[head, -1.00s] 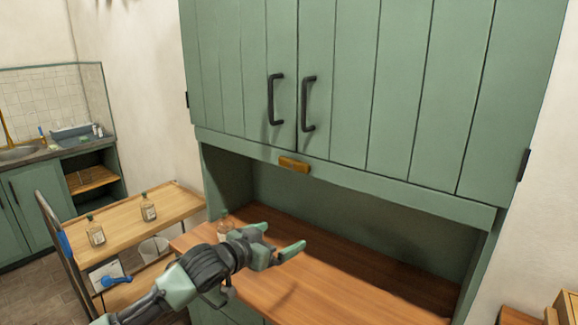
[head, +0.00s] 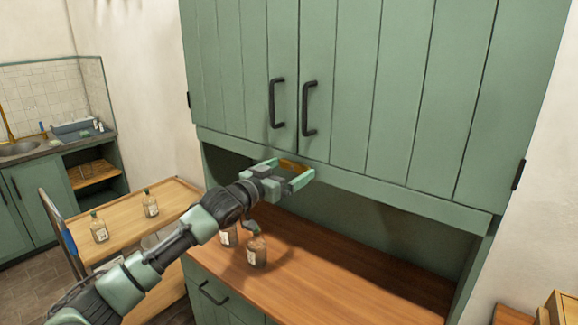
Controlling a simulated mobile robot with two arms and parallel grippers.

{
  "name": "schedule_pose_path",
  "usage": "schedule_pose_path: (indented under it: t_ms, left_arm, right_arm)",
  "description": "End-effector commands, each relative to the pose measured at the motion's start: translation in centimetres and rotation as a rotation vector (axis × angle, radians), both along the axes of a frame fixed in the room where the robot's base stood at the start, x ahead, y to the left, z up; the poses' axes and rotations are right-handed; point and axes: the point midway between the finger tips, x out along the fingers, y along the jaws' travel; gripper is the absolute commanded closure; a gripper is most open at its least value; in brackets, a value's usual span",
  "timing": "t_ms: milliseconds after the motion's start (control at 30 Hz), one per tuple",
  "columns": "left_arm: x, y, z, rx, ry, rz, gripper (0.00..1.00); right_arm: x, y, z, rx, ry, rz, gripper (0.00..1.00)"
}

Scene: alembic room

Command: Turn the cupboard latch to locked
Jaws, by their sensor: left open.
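The green cupboard (head: 395,90) has two closed doors with dark handles. Its small brass latch (head: 291,166) is on the rail below the door gap, partly hidden by my left gripper. The latch seems to lie sideways, but its exact angle is hard to tell. My left gripper (head: 289,172) is open in front of the latch, one finger to each side of it in the picture. Whether the fingers touch it cannot be seen. My right gripper is not in view.
Two bottles (head: 257,251) stand on the wooden counter (head: 340,265) below my left arm. A wooden trolley (head: 120,238) with more bottles (head: 99,228) stands to the left. The counter's right part is clear.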

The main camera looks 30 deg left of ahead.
Motion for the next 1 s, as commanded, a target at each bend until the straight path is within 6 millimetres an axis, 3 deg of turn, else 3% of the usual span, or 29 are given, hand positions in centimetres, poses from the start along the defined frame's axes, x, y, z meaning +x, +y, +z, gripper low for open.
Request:
schedule_pose_path:
  t_ms: [300, 467, 500, 1000]
  left_arm:
    - [0.33, -0.05, -0.09, 0.0, 0.001, 0.0, 0.0]
    - [0.32, -0.04, -0.09, 0.0, 0.001, 0.0, 0.44]
    - [0.31, -0.03, -0.09, 0.0, 0.001, 0.0, 0.5]
    - [0.31, 0.0, -0.02, 0.148, -0.01, 0.0, 0.5]
  right_arm:
    - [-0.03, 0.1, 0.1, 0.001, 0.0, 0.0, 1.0]
    - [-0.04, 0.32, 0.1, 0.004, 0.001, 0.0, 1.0]
    - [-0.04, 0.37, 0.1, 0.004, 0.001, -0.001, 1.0]
    - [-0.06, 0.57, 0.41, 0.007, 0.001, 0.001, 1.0]
